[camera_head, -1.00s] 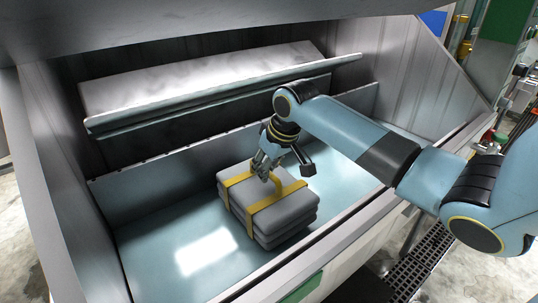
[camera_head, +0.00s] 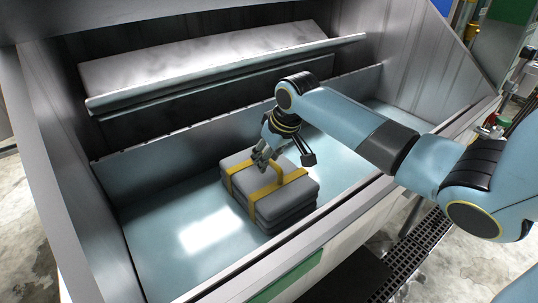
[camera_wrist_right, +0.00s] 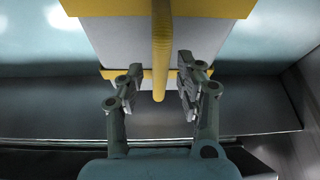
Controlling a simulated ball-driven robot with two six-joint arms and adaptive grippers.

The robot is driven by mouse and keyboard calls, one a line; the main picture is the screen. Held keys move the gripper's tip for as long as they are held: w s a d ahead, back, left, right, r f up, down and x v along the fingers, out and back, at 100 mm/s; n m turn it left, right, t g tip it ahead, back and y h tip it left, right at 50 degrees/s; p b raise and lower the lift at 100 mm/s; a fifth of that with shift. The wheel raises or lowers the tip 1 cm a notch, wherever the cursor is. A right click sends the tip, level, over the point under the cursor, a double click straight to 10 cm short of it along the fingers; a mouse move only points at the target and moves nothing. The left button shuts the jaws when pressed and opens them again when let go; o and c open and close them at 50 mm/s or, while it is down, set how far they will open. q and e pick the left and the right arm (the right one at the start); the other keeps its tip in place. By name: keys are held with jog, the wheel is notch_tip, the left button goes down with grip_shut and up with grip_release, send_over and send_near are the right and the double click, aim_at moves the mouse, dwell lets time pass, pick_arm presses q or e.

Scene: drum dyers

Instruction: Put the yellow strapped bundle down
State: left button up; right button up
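The yellow strapped bundle (camera_head: 247,193) is a stack of grey slabs with yellow straps and a yellow handle on top. It sits flat on the pale blue floor of the metal trough (camera_head: 150,225). My right gripper (camera_head: 264,157) is low over its top, at the handle. In the right wrist view, the two fingers of the right gripper (camera_wrist_right: 160,88) stand apart on either side of the yellow handle (camera_wrist_right: 161,50), with gaps showing between the fingers and the handle. My left gripper is not in view.
A sloped grey panel with a ledge (camera_head: 225,75) runs along the back of the trough above the bundle. The trough's front rim (camera_head: 345,210) is close on the near side. Bare floor lies left of the bundle. A dark floor grating (camera_head: 410,260) is outside, at lower right.

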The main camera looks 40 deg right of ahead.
jog(key=v, duration=1.2)
jog(key=shift+r, duration=0.1)
